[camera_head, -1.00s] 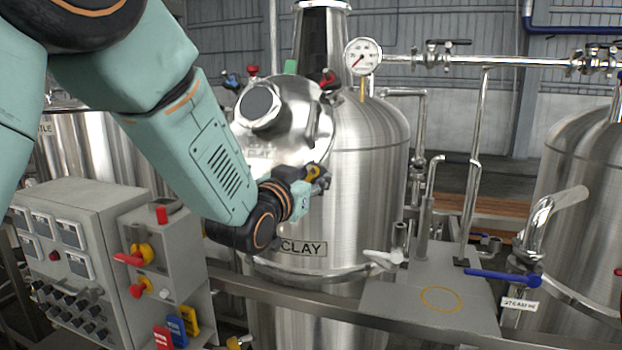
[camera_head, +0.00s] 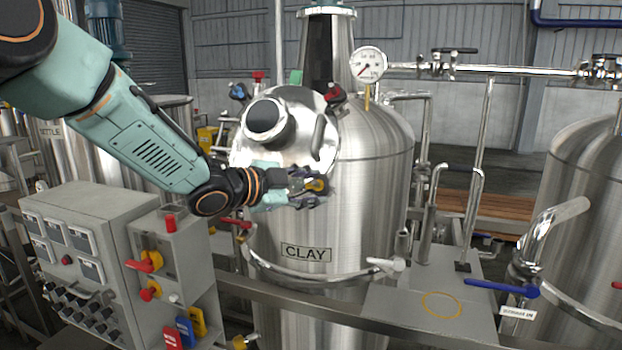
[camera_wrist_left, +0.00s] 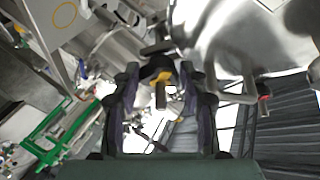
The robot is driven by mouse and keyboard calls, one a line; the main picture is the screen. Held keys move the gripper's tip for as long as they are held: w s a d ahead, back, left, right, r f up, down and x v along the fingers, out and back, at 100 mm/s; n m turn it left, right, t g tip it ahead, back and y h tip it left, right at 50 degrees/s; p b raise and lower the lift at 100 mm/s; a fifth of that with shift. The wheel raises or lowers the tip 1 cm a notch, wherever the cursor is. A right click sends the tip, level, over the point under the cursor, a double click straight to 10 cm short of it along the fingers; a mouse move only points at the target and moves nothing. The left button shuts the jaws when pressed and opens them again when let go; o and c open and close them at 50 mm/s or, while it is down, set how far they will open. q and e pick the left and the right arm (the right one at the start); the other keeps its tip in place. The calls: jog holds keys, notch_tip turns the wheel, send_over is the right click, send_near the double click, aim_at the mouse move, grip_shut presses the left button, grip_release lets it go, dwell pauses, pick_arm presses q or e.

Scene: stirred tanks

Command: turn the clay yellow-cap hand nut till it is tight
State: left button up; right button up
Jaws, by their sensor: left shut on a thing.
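The clay tank (camera_head: 370,200) is a tall steel vessel with a CLAY plate (camera_head: 306,252) on its front. Its round manway lid (camera_head: 300,150) faces me, with capped hand nuts around the rim. The yellow-cap hand nut (camera_head: 317,184) is at the lid's lower right. My left gripper (camera_head: 312,190) is shut around it, and the fingers partly hide it. In the left wrist view the yellow cap (camera_wrist_left: 163,77) shows between the fingers of my left gripper (camera_wrist_left: 160,92). I cannot tell how tight the nut is. My right gripper is not in view.
Other hand nuts have red (camera_head: 258,76), blue (camera_head: 237,92) and green (camera_head: 296,77) caps. A pressure gauge (camera_head: 369,65) stands above the tank. A grey control box (camera_head: 85,250) is at the lower left. A steel rail (camera_head: 330,312) runs across the front.

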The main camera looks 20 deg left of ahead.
pick_arm(q)
jog(key=m+g, duration=0.1)
jog(key=m, duration=0.1)
jog(key=m+g, duration=0.1)
jog(key=shift+w+a+r+m, duration=0.15)
jog(key=shift+r+m, duration=0.15)
jog(key=shift+m, duration=0.1)
jog(key=shift+w+r+m+g+y, duration=0.1)
jog(key=shift+r+m+g+y, duration=0.1)
jog(key=shift+m+g, duration=0.8)
jog(key=shift+w+r+m+g+y, duration=0.15)
jog(key=shift+m+g, duration=0.25)
jog(key=shift+m, duration=1.2)
jog(key=shift+s+f, duration=0.1)
jog(key=shift+f, duration=0.05)
jog(key=o, duration=1.1)
jog(key=shift+o, duration=0.2)
